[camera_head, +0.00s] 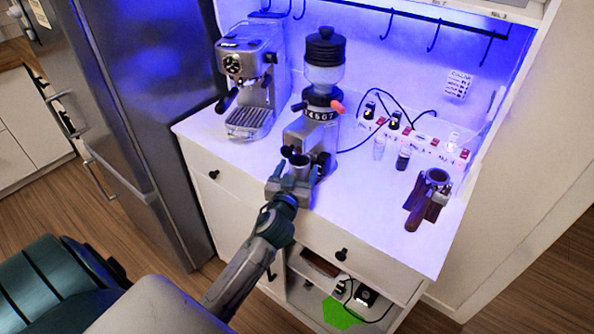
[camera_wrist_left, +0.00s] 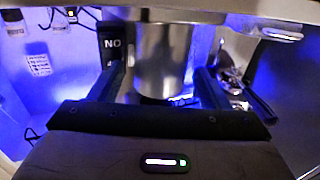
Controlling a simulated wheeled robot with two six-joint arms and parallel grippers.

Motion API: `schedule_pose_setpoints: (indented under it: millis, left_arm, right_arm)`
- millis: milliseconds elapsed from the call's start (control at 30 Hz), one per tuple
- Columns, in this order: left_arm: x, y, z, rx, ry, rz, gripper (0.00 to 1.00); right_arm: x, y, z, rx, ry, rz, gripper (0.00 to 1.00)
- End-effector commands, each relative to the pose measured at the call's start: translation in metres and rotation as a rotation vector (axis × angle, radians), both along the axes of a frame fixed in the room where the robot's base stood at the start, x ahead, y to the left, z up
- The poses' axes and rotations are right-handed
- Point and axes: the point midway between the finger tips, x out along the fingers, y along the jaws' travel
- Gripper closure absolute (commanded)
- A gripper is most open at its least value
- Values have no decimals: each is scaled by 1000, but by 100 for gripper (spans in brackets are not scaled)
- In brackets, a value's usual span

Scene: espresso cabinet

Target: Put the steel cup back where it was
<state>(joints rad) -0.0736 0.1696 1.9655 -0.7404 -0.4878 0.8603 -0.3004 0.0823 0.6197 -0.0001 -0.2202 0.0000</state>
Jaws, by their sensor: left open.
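The steel cup (camera_head: 300,163) stands at the front of the coffee grinder (camera_head: 312,133), near the counter's front edge. My left gripper (camera_head: 287,182) reaches up to it from the front. In the left wrist view the steel cup (camera_wrist_left: 162,58) is upright between the two fingers of my left gripper (camera_wrist_left: 158,84), which are open on either side of it. My right gripper is not in view.
An espresso machine (camera_head: 250,82) stands left of the grinder. A portafilter (camera_head: 430,192) rests on a holder at the right. Small bottles and labelled boxes (camera_head: 420,142) stand at the back with cables. The front right counter (camera_head: 365,215) is clear. Hooks hang above.

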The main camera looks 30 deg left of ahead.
Motion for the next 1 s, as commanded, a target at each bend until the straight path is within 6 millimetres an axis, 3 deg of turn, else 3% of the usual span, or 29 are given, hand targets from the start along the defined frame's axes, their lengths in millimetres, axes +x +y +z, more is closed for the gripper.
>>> schedule_pose_setpoints:
  millis: [233,700,1000]
  left_arm:
    - [-7,-3,-1,-1,0,0,30]
    - [-96,-31,-2,-2,2,1,30]
    - [-114,-37,1,1,-1,1,30]
  right_arm:
    - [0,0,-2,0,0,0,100]
    - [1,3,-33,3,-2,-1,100]
    - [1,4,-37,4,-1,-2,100]
